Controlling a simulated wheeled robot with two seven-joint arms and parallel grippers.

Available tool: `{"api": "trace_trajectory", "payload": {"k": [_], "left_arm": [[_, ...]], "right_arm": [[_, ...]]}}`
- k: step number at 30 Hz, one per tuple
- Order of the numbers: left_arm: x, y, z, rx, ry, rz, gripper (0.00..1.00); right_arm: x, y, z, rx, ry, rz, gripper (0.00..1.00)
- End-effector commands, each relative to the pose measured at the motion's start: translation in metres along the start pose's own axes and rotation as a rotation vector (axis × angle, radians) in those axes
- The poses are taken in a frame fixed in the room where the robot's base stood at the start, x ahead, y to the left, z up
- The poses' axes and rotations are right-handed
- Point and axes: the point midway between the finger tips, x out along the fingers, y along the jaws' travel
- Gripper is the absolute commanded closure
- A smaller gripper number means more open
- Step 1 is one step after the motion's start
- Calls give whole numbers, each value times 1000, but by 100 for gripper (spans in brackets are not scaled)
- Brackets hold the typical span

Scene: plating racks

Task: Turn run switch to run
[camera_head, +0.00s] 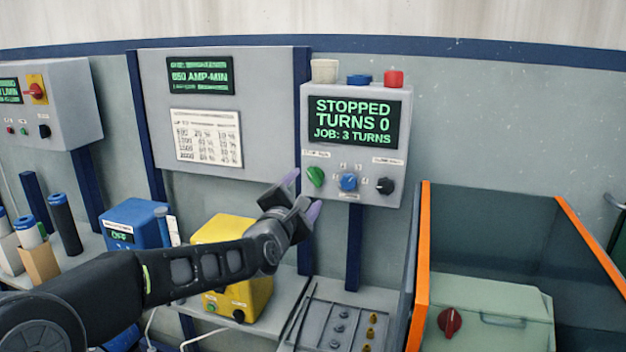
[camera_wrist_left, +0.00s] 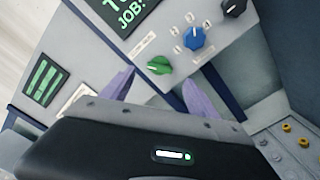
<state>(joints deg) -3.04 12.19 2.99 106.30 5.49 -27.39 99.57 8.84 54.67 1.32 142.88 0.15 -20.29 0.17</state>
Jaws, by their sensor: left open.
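The grey control box (camera_head: 392,187) has a screen (camera_head: 352,122) reading "STOPPED, TURNS 0, JOB: 3 TURNS". Below the screen are a green knob (camera_head: 315,177), a blue knob (camera_head: 348,181) and a black knob (camera_head: 385,186). Their small labels are too blurred to read surely, so I cannot tell which is the run switch. My left gripper (camera_head: 303,197) is open, with purple fingertips just left of and below the green knob. In the left wrist view the green knob (camera_wrist_left: 159,65) lies ahead, between and beyond the fingertips, and nothing is between them. My right gripper is not in view.
A beige, a blue and a red piece (camera_head: 393,79) sit on top of the box. A yellow unit (camera_head: 240,284) stands below my left arm. An orange-edged bin (camera_head: 421,265) is at the right. A grey panel with a chart (camera_head: 207,138) is at the left.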

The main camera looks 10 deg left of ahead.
Motion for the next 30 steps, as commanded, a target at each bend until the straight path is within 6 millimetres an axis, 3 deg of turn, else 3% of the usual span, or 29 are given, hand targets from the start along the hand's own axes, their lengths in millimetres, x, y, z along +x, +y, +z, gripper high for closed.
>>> {"api": "trace_trajectory", "payload": {"k": [9, 15, 25, 30], "left_arm": [[46, 1, 2, 0, 0, -2, 31], [66, 0, 1, 0, 0, -2, 31], [69, 0, 0, 0, 0, 0, 32], [69, 0, 0, 0, 0, 0, 46]], "right_arm": [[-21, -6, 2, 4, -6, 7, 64], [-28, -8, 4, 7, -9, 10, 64], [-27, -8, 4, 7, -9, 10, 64], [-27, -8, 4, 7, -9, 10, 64]]}}
